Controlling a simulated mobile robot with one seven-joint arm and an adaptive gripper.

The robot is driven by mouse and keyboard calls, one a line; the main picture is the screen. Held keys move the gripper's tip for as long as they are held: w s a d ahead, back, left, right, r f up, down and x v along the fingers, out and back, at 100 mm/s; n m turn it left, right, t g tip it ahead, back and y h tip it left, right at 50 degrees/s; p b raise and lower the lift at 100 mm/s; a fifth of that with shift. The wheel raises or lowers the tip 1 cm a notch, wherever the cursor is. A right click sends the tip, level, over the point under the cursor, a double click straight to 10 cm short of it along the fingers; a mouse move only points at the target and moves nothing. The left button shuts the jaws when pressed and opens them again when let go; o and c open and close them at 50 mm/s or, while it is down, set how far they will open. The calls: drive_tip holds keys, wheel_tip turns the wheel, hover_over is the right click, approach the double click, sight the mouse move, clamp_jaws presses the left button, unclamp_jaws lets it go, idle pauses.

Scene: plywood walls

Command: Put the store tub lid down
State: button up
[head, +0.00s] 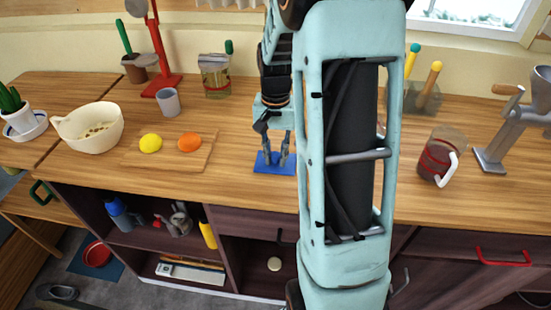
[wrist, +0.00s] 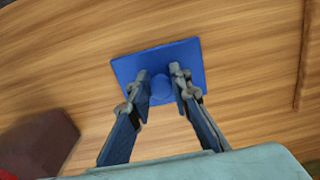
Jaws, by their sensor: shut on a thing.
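The store tub lid is a flat blue square with a round knob in its middle (wrist: 188,53). It also shows in the head view (head: 266,168), at the middle of the wooden counter. My gripper (wrist: 160,80) is shut on the lid's knob, one finger on each side, and points down at it. In the head view my gripper (head: 272,150) is just above the lid. The lid looks level and lies close over the counter top; I cannot tell whether it touches. My arm hides the counter to the right of the lid.
A cutting board (head: 196,162) with a lemon (head: 151,143) and an orange (head: 190,141) lies left of the lid. A glass jar (head: 215,76) and a grey cup (head: 168,101) stand behind it. A measuring jug (head: 438,157) stands to the right. Counter around the lid is bare.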

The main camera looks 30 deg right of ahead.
sight(276, 155)
drive_tip(key=shift+r, duration=0.1)
drive_tip(key=shift+f, duration=0.2)
drive_tip(key=o, duration=0.9)
drive_tip(key=shift+o, duration=0.2)
drive_tip(key=shift+r, duration=0.1)
wheel_tip(276, 155, up, 12)
drive_tip(key=shift+p, duration=0.35)
drive_tip(key=shift+r, duration=0.1)
